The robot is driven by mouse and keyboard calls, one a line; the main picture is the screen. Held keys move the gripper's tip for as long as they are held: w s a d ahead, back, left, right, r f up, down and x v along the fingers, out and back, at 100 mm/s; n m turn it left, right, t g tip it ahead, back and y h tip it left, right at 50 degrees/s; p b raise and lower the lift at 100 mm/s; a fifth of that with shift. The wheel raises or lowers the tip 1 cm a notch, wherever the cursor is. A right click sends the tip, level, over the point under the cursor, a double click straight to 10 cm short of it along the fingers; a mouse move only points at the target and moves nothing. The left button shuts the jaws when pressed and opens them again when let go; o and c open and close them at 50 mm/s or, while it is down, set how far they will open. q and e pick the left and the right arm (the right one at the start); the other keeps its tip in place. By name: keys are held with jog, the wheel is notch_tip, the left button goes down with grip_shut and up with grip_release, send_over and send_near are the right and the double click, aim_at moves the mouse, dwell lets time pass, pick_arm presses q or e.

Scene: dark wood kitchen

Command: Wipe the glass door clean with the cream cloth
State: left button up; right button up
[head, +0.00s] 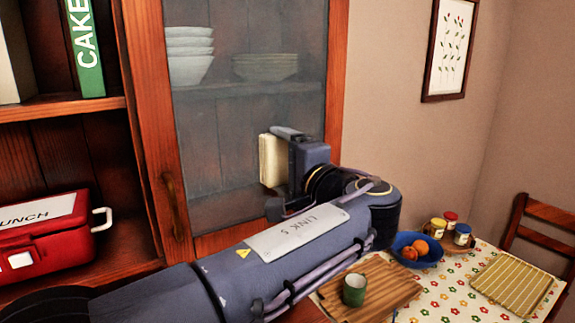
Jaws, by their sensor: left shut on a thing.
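The glass door (240,130) is a wood-framed cabinet door; its pane looks hazy, with stacked white bowls behind it. My left gripper (285,158) is in front of the lower part of the pane. It is shut on the cream cloth (271,160), which shows as a pale folded pad at the gripper's left side. I cannot tell whether the cloth touches the glass. My left arm hides the bottom right of the door. My right gripper is not in view.
Open shelves at left hold a red lunch box (45,232) and a green book (84,48). At lower right a table holds a cutting board (385,285), a green mug (355,289), a blue fruit bowl (430,258), jars and a striped cloth (511,287). A chair (545,215) stands behind.

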pick_arm(q)
jog(key=shift+s+a+b, duration=0.45)
jog(key=shift+s+a, duration=0.2)
jog(key=shift+a, duration=0.3)
jog(key=shift+s+a+f+b, duration=0.15)
jog(key=shift+s+a+b, duration=0.1)
jog(key=shift+a+b, duration=0.2)
jog(key=shift+s+a+b, duration=0.3)
jog(key=shift+s+a, duration=0.05)
jog(key=shift+a, duration=0.2)
jog(key=shift+s+a+b, duration=0.3)
jog(key=shift+a, duration=0.25)
jog(key=shift+s+a+b, duration=0.3)
jog(key=shift+a+b, duration=0.1)
jog(key=shift+s+a+b, duration=0.5)
jog(key=shift+s+a, duration=0.25)
jog(key=shift+a, duration=0.25)
send_near(225, 166)
jog(key=shift+w, duration=0.25)
jog(key=shift+s, duration=0.1)
